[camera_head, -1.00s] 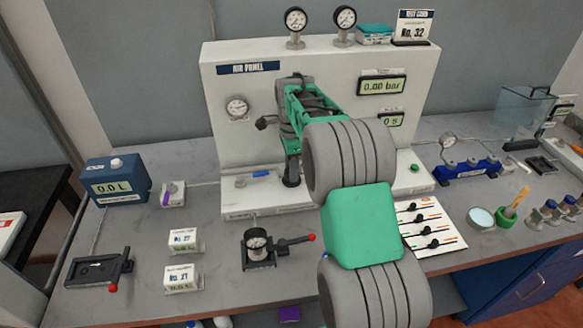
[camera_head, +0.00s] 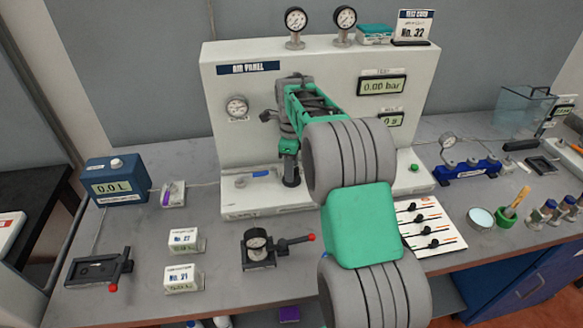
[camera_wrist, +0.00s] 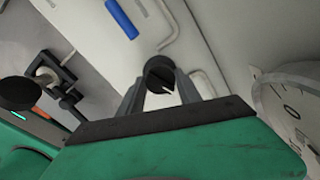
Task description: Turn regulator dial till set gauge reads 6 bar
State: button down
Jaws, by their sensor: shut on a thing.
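The regulator dial is a dark round knob (camera_wrist: 160,78) with a white mark, seen in the wrist view. My gripper (camera_wrist: 162,88) is shut on it, with one grey finger on each side. In the head view my gripper (camera_head: 290,168) points down at the ledge of the white air panel (camera_head: 222,140), and the dial is mostly hidden by it. A large gauge (camera_wrist: 292,110) is cut off at the right of the wrist view. Its needle and reading cannot be made out. Whether it is the set gauge I cannot tell.
A blue-handled valve (camera_head: 260,173) is close left of my gripper. A small gauge (camera_head: 237,107) is on the panel's left face; two more gauges (camera_head: 295,19) stand on top. My arm hides the panel's middle.

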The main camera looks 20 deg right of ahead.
jog(key=c, duration=0.8)
grip_release()
jog(key=shift+r, duration=0.1)
notch_tip(320, 180, up, 7)
jog(key=shift+f+b, duration=0.1)
jog(key=shift+b, duration=0.5)
jog(key=shift+r, duration=0.4)
